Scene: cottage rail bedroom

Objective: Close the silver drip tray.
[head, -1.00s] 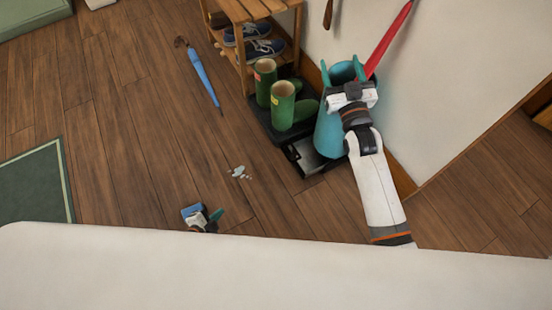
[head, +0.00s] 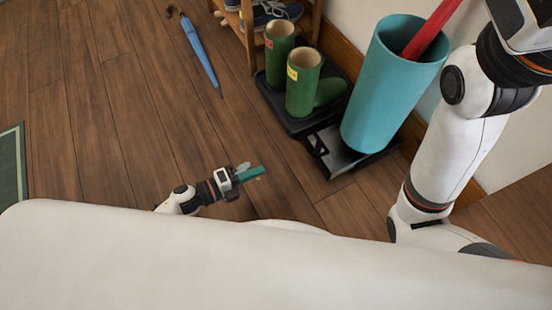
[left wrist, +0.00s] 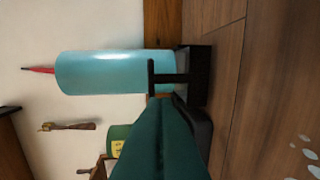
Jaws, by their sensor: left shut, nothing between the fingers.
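The silver drip tray (head: 334,160) sits low on the floor under the teal umbrella stand (head: 385,95), partly covered by it. Its left part shows bare, with a black bar or handle (head: 315,145) at the edge towards the boots. A dark tray edge and a black bar (left wrist: 168,77) also show in the left wrist view, beyond the fingers. My left gripper (head: 252,174) is shut and empty, to the left of the tray and apart from it. Its dark green fingers (left wrist: 160,140) fill the lower middle of the left wrist view. My right arm rises at the right; its fingertips are out of frame.
Green boots (head: 302,85) stand on a black boot tray (head: 290,120) beside the drip tray. A wooden shoe rack (head: 250,45) and the wall are behind. A blue umbrella (head: 200,55) lies on the floor. A pale spill (left wrist: 312,155) shows near my left gripper. The floor at left is open.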

